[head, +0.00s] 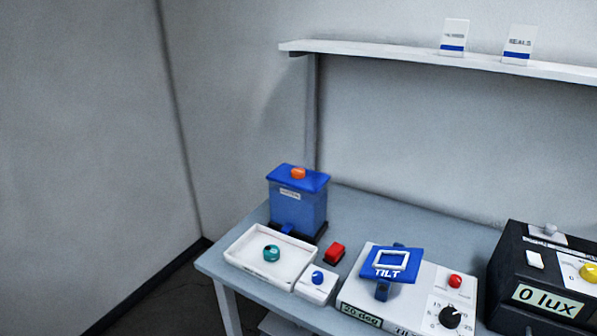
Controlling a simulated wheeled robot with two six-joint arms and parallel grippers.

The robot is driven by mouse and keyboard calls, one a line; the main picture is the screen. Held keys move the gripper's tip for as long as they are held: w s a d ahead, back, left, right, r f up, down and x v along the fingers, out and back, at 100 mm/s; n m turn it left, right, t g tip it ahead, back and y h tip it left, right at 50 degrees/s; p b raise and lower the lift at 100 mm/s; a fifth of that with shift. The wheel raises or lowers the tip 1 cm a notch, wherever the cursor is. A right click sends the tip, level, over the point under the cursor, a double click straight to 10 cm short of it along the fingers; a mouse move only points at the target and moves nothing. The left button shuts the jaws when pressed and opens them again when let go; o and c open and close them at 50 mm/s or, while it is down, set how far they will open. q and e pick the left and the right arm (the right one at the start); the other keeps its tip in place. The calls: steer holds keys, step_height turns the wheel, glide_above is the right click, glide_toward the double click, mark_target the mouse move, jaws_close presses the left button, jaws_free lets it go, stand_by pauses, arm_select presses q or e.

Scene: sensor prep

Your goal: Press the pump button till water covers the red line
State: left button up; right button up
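A small white box with a round blue button (318,277) stands near the table's front edge. A low white tray (243,265) stands to its left, with a teal ring-like object (271,253) inside. A blue tank-like container (299,207) with a blue lid, an orange knob (298,173) and a small label stands behind the tray. A red block (335,252) on a dark base sits right of it. No button is readably marked as the pump's. I can make out no water level or red line. Neither of my grippers is in view.
A white TILT box (408,306) with a blue plate, red button (455,281) and black dial stands right of centre. A black box reading 0 lux (547,300) is at the far right. A wall shelf (390,53) holds two white cards. The table's back (400,220) is clear.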

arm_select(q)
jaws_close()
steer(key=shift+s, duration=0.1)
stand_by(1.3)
